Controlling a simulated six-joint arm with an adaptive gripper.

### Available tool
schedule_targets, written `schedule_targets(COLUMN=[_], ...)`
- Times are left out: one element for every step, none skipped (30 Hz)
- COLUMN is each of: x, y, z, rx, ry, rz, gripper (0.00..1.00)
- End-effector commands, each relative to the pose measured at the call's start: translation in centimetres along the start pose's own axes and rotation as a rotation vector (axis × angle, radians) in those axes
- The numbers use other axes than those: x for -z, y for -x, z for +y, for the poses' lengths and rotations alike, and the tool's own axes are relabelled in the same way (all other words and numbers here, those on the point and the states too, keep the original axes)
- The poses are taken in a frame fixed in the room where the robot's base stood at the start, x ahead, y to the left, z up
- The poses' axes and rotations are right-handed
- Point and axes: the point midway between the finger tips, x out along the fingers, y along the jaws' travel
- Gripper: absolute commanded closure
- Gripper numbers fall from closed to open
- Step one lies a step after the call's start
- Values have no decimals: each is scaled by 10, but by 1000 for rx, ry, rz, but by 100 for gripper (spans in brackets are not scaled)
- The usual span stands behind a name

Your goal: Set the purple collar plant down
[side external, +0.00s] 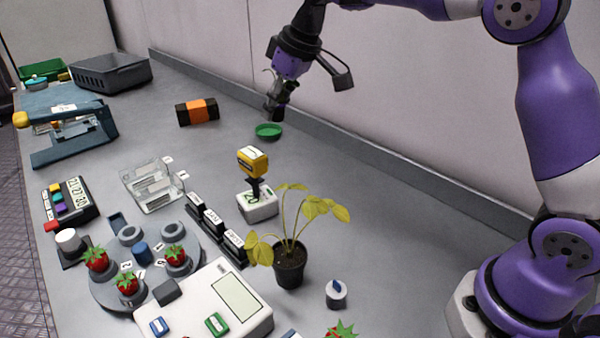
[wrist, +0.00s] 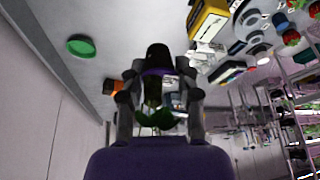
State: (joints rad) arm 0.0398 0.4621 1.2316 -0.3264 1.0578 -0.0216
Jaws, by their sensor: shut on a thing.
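My gripper (side external: 276,100) is above the far part of the grey bench, near the wall. In the wrist view my gripper (wrist: 159,96) is shut around the purple collar plant. The plant's dark pot (wrist: 157,57) shows beyond the fingers, with a thin purple band below it and dark green leaves nearer the camera. In the side view the held plant is small and dark, and its collar cannot be made out. A green dish (side external: 268,131) shows just below the gripper; it also appears in the wrist view (wrist: 80,46), apart from the pot.
A yellow-leaved plant (side external: 290,263) in a black pot stands on the bench. A yellow-topped device (side external: 254,162) and an orange-black block (side external: 197,111) stand nearer the gripper. A round rack (side external: 108,292) holds red berries. Bare bench lies right of the green dish, along the wall.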

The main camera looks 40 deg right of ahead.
Motion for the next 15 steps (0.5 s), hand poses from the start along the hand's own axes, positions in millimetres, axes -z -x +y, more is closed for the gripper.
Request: schedule_targets(x=[-8, -14, -23, -30, -38, -49, -57, -65, -75, -82, -88, -96, -102, -107, -113], y=[6, 9, 12, 15, 17, 20, 21, 22, 24, 24, 24, 25, 25, 25, 25], z=[-12, -19, -28, -36, -43, -52, -57, -62, -68, -72, -75, -79, -82, -84, -87], rx=[8, 12, 18, 22, 26, 31, 34, 37, 40, 41, 43, 45, 46, 47, 48], ry=[11, 18, 26, 34, 41, 49, 54, 60, 69, 73, 77, 83, 87, 90, 94], rz=[1, 3, 2, 3, 3, 2, 2, 1, 2, 0, -1, 0, -2, -2, -2], gripper=[94, 94, 94, 94, 94, 94, 94, 94, 94, 94, 94, 94, 94, 94, 94])
